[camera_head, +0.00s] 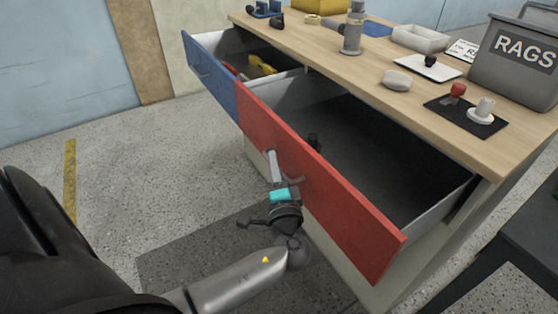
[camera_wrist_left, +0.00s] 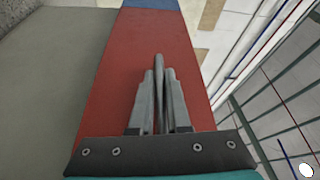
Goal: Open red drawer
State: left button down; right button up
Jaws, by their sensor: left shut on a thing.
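The red drawer (camera_head: 346,208) of the workbench stands pulled well out, and its dark inside shows. Its red front also fills the middle of the left wrist view (camera_wrist_left: 110,95). My left gripper (camera_head: 274,166) is at the drawer front and shut on the drawer's handle (camera_wrist_left: 158,75), with a finger on each side of the bar in the left wrist view. A small dark object (camera_head: 313,141) shows at the drawer's inner edge; I cannot tell what it is. My right gripper is not in view.
The blue drawer (camera_head: 209,77) beside it is also open, with yellow and red items inside. A dark table (camera_head: 530,235) stands at the right.

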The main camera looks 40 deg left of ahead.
pick_arm(q)
jog(key=shift+s, duration=0.15)
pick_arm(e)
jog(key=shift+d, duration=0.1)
pick_arm(q)
jog(key=c, duration=1.1)
grip_release()
jog(key=shift+o, duration=1.1)
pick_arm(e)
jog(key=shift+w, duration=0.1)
pick_arm(q)
jog(key=p+v, duration=0.1)
jog(key=v, duration=1.4)
jog(key=shift+p, duration=0.35)
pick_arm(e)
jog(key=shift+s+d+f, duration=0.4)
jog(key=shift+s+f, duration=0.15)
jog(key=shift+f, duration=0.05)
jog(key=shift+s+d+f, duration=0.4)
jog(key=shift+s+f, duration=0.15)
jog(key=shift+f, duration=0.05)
pick_arm(q)
jog(key=shift+f, duration=0.1)
